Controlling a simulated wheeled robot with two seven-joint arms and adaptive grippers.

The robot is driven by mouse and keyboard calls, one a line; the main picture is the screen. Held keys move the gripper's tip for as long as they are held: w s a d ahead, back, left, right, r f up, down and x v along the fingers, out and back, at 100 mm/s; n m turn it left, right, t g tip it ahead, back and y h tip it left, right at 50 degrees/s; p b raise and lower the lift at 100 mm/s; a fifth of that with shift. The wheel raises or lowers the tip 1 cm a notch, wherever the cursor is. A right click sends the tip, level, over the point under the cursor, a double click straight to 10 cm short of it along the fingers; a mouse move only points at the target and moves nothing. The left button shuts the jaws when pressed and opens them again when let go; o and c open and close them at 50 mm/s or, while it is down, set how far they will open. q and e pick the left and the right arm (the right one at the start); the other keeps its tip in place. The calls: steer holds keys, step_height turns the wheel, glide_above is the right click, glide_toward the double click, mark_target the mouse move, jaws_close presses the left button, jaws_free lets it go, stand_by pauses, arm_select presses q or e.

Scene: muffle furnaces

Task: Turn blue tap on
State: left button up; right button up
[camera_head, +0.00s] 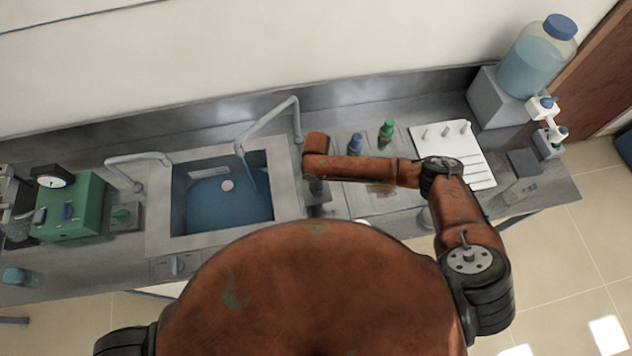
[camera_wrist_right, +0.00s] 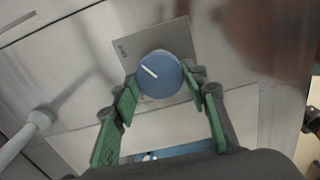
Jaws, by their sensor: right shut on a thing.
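The blue tap (camera_wrist_right: 160,75) is a round blue knob with a white line mark, on a grey plate (camera_wrist_right: 158,42) in the right wrist view. My right gripper (camera_wrist_right: 163,90) has its green fingers on both sides of the knob and is shut on it. In the head view my right gripper (camera_head: 316,190) is dark and partly hidden below my wrist, just right of the sink, and the knob is hidden there. A bluish streak like water (camera_head: 249,172) runs from the tall grey spout (camera_head: 268,122) into the sink (camera_head: 160,228). My left gripper is not in view.
A green tap (camera_head: 122,215) sits left of the sink beside a second spout (camera_head: 136,160) and a green device (camera_head: 72,205). Blue-capped (camera_head: 355,144) and green-capped (camera_head: 387,130) bottles stand behind my right forearm. A white tray (camera_head: 478,170) lies farther right.

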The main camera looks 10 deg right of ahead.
steer(key=shift+n, duration=0.5)
steer(key=o, duration=1.2)
steer(key=shift+c, duration=0.2)
step_height(320, 180, up, 12)
